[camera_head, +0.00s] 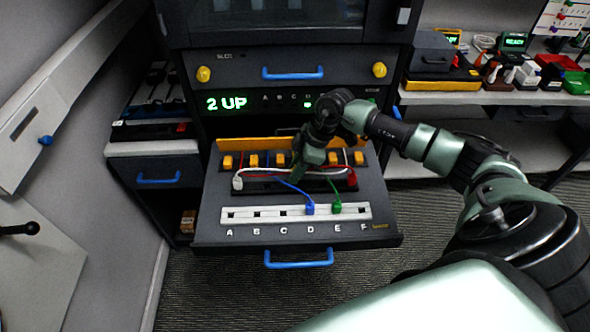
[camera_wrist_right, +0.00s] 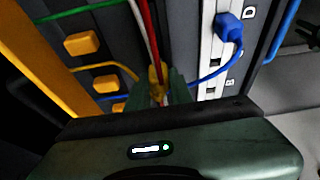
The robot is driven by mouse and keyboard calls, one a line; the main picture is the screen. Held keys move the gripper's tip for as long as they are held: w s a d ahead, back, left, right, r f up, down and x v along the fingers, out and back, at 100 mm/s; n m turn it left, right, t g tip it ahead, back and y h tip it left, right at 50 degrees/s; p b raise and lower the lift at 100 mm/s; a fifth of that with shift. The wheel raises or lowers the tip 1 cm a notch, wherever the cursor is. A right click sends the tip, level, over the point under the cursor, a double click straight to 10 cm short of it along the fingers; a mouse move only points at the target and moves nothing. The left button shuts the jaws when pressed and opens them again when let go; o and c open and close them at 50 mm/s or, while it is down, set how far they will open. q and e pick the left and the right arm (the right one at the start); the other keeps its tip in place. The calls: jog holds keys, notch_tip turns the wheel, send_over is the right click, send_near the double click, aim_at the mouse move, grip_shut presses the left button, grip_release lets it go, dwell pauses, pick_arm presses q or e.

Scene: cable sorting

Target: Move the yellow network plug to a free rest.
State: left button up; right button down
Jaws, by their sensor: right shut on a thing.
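The yellow network plug (camera_wrist_right: 157,75) shows in the right wrist view between the fingers of my right gripper (camera_wrist_right: 163,88), which is shut on it. In the head view my right gripper (camera_head: 312,165) is over the middle of the pulled-out drawer and hides the plug. The dark rest strip (camera_head: 270,186) holds a white plug (camera_head: 237,182) at its left end and a red plug (camera_head: 351,179) at its right end. Its middle is partly hidden by cables and the gripper. My left gripper is out of view.
The white socket strip (camera_head: 270,213), lettered A to F, has a blue plug (camera_head: 310,208) at D and a green plug (camera_head: 336,207) at E. Several loose cables cross the drawer (camera_head: 215,205) near the gripper. Orange blocks (camera_head: 251,160) stand behind.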

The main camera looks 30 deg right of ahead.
jog(key=shift+p, duration=0.3)
dwell(0.4)
jog(key=shift+f, duration=1.4)
dwell(1.8)
jog(key=c, duration=0.7)
grip_release()
jog(key=shift+r+p, duration=3.55)
jog(key=shift+d, duration=0.1)
